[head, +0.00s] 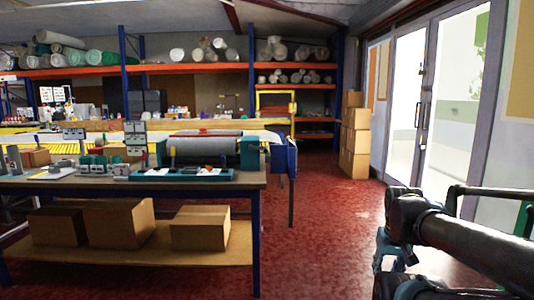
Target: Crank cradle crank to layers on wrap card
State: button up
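A teal cradle (222,176) holding a grey roll (207,152) stands at the right end of the workbench in the head view. My black arm crosses the lower right, well apart from the bench. My gripper is not visible.
The workbench (255,180) has small teal and grey devices on its left half and cardboard boxes (200,228) on its lower shelf. A blue box (285,155) stands beyond its right end. Stacked cartons (355,135) stand by the glass doors. Red floor is clear right of the bench.

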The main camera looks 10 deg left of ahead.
aim_at(251, 148)
jog(key=i, duration=1)
